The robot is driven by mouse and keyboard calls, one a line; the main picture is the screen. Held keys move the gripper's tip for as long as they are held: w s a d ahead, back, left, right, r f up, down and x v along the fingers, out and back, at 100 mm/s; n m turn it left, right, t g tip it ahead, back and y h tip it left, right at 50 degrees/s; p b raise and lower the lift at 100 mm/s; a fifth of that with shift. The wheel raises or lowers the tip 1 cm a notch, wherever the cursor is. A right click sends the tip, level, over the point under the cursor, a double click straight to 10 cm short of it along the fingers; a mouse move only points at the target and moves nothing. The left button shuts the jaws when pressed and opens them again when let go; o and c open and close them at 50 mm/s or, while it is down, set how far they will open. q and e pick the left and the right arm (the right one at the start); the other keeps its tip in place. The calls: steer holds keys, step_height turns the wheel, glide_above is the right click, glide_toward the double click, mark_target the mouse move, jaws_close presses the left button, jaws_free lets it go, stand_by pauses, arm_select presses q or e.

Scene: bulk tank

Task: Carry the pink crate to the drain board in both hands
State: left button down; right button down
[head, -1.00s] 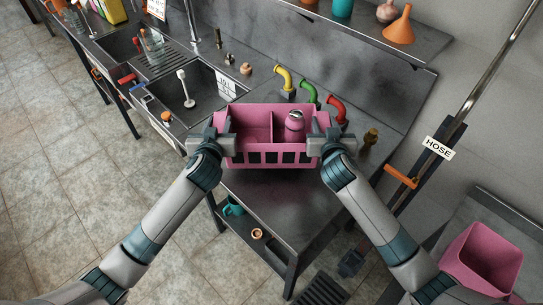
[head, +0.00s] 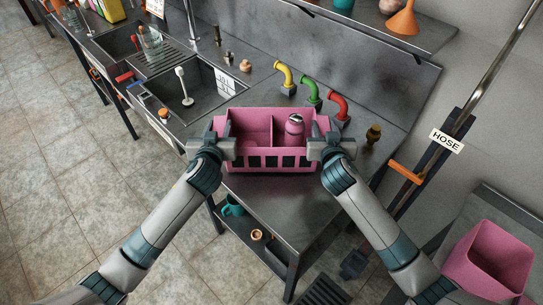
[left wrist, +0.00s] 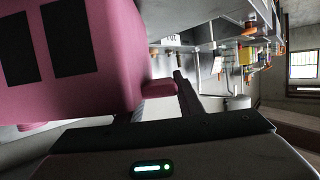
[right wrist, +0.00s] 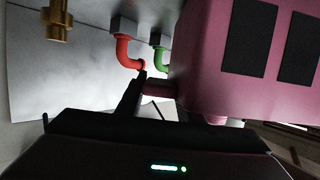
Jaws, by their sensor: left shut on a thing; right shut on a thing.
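The pink crate (head: 262,153) is in the middle of the head view, in front of the coloured pipes and over the bare counter. It looks level, with slots in its near side and a divider inside. A pink bottle with a grey top (head: 294,130) stands in its right compartment. My left gripper (head: 223,143) is shut on the crate's left end, and my right gripper (head: 320,143) is shut on its right end. Both wrist views show the crate's wall (left wrist: 105,85) (right wrist: 208,75) close by. The ribbed drain board (head: 158,62) lies between the two sinks, up and left.
The near sink (head: 205,92) with a white brush lies between crate and drain board. A glass jar (head: 152,42) stands near the board. Yellow (head: 284,72), green (head: 309,88) and red (head: 338,104) pipes rise behind the crate. A pink bin (head: 488,262) stands lower right.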

arm_select(q)
steer(key=shift+a+f+b, duration=0.1)
steer(key=shift+f+b, duration=0.3)
steer(key=shift+f, duration=0.15)
arm_select(e)
steer(key=shift+w+d+f, duration=0.1)
steer(key=shift+d+f, duration=0.25)
steer(key=shift+f, duration=0.1)
arm_select(q)
steer(key=c, duration=1.2)
jaws_free()
arm_select(e)
steer(key=c, duration=1.2)
jaws_free()
arm_select(q)
steer(key=shift+r, duration=0.1)
arm_select(e)
steer(key=shift+a, duration=0.15)
arm_select(q)
steer(key=shift+s, duration=0.1)
arm_select(e)
steer(key=shift+a, duration=0.1)
arm_select(q)
steer(key=shift+s, duration=0.4)
steer(key=v, duration=1.1)
steer(key=shift+r, duration=0.15)
arm_select(e)
step_height(320, 180, up, 10)
